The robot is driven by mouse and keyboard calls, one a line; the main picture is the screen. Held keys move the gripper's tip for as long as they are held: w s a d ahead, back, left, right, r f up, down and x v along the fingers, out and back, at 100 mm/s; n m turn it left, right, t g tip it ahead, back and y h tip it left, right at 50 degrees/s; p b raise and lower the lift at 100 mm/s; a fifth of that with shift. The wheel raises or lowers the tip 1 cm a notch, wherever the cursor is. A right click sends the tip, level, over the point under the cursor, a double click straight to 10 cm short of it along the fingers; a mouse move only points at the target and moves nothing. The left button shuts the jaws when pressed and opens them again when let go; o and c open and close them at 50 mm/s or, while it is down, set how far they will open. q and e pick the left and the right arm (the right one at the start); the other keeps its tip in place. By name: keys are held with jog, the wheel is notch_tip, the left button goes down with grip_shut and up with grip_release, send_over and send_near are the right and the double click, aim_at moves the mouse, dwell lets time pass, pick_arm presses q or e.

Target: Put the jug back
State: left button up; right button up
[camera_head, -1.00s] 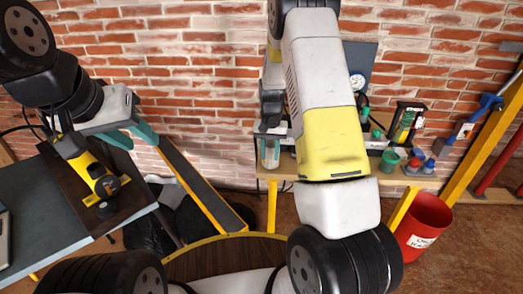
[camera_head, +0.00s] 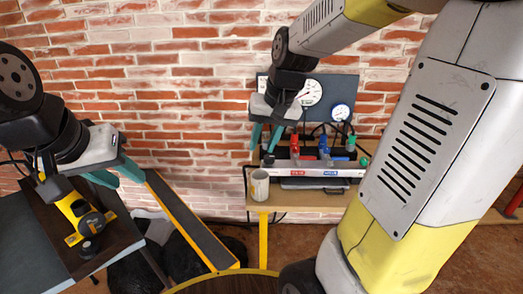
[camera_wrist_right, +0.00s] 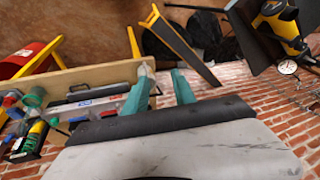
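The jug (camera_head: 259,186) is a pale grey, upright vessel at the left end of the wooden shelf (camera_head: 310,200) in the head view. My right gripper (camera_head: 264,142) is above the jug, its teal fingers apart with nothing between them. In the right wrist view the right gripper (camera_wrist_right: 163,88) is also open, and a small pale shape, likely the jug, shows by the left fingertip. My left gripper (camera_head: 118,176) is at the left, its teal fingers apart and empty, beside the dark bench.
A grey panel with gauges (camera_head: 312,92) hangs behind the shelf. A rack with red and blue valves (camera_head: 322,160) stands right of the jug. A yellow-edged sloping beam (camera_head: 190,222) and a dark bench with a yellow tool (camera_head: 80,213) are left. A red bin (camera_wrist_right: 28,60) shows in the wrist view.

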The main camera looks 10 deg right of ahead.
jog(key=s+a+r+n+t, duration=0.1)
jog(key=s+r+t, duration=0.1)
jog(key=s, duration=1.1)
jog(key=shift+r+n+t, duration=0.3)
jog(key=shift+r+n, duration=0.1)
jog(key=shift+r, duration=0.5)
